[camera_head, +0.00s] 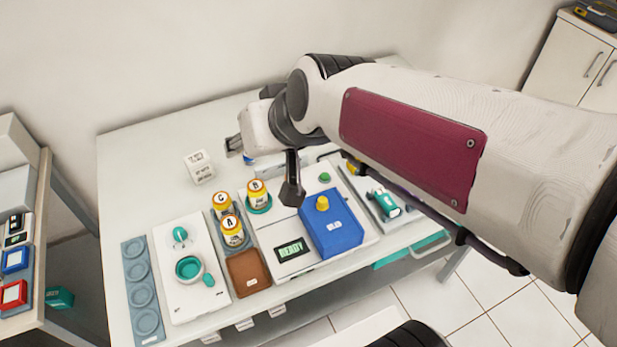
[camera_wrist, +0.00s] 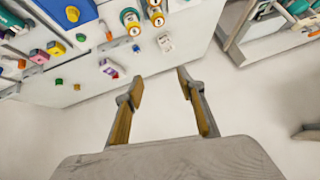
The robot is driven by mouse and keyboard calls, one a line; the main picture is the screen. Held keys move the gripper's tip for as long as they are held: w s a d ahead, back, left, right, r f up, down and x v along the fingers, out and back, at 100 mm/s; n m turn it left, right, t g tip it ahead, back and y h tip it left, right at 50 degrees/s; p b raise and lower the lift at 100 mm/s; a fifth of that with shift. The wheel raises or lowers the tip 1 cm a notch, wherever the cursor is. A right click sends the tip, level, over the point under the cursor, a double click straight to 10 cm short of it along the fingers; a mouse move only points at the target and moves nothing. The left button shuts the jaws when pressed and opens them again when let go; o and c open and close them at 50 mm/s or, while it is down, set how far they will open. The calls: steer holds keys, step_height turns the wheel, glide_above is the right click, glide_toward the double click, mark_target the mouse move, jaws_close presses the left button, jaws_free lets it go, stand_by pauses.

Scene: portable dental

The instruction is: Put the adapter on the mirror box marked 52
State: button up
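My gripper (camera_wrist: 160,77) is open in the wrist view, with its two fingers apart and nothing between them. In the head view my arm covers much of the back of the table, and the gripper is only partly seen there. Several small coloured pieces show in the wrist view: a purple-and-white one (camera_wrist: 112,69), a pink one (camera_wrist: 38,56) and a yellow one (camera_wrist: 57,48). I cannot tell which piece is the adapter. No number 52 is readable, so I cannot pick out the mirror box. All these pieces are apart from the fingers.
A white printed box (camera_head: 199,167) stands at the table's back left. Yellow-capped bottles (camera_head: 232,230), a blue box (camera_head: 333,224) and a green bowl (camera_head: 188,268) stand nearer the front. The table's back left (camera_head: 140,160) is clear. A side shelf (camera_head: 38,300) stands left.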

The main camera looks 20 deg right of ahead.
steer(key=s+d+f+g+h, duration=0.1)
steer(key=s+d, duration=0.1)
steer(key=s, duration=0.6)
steer(key=s+d+f+g+h, duration=0.1)
steer(key=s+d+f, duration=0.1)
steer(key=s, duration=0.5)
steer(key=shift+s+d+f+g, duration=0.3)
steer(key=shift+s+d+g, duration=0.1)
steer(key=shift+d, duration=0.3)
